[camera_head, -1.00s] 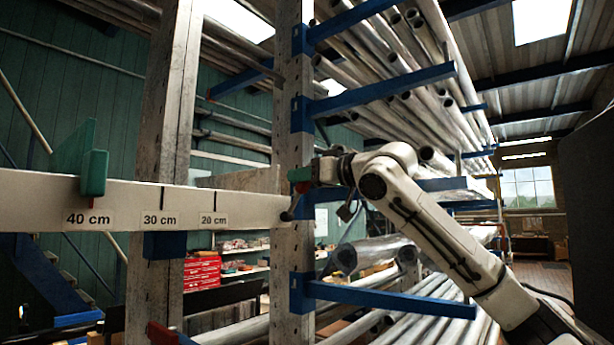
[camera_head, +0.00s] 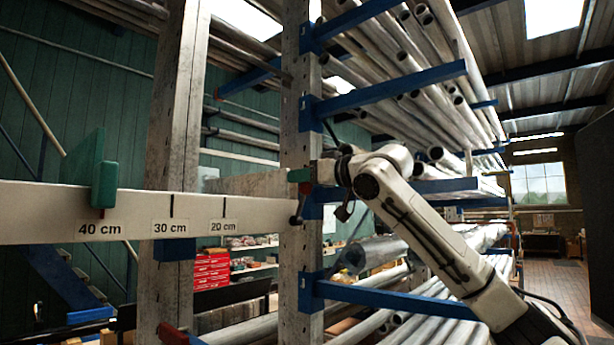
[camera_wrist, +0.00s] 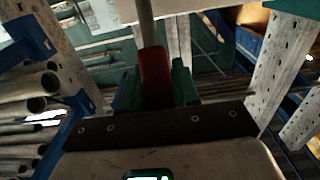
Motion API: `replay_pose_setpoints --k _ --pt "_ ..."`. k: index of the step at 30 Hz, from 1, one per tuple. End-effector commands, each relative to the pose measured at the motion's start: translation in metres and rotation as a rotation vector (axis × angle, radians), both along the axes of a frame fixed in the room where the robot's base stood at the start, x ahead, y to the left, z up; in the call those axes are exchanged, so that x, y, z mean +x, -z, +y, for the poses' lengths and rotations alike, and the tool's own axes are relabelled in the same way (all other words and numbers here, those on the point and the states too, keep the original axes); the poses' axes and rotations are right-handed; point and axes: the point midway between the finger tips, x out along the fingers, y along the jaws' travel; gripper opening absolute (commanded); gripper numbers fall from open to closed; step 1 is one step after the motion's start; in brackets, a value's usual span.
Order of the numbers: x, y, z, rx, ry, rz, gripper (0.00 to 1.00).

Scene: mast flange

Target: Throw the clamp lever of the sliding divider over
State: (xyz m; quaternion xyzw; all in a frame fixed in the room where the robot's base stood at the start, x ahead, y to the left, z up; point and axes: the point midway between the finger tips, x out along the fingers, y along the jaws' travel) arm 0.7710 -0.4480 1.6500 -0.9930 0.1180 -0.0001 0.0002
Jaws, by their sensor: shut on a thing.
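My gripper (camera_head: 301,176) has green fingers and is shut on the red grip, one finger on each side (camera_wrist: 156,88). The lever stands nearly upright with a slight lean to the right. A green upright plate (camera_head: 104,185) sits on the beam by the 40 cm mark. Which part is the sliding divider that the lever clamps, I cannot tell.
The pale beam (camera_head: 140,209) carries 40, 30 and 20 cm labels. Steel posts (camera_head: 298,120) stand behind it. Blue rack arms (camera_head: 390,90) with metal pipes lie close above, behind and below my arm. A red-tipped part (camera_head: 172,335) shows at the bottom left.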

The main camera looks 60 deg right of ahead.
Motion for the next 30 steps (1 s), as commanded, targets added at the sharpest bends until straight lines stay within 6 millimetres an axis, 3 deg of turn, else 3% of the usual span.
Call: replay_pose_setpoints --k 30 --pt "0.022 0.001 -0.006 0.003 0.001 0.004 0.16"
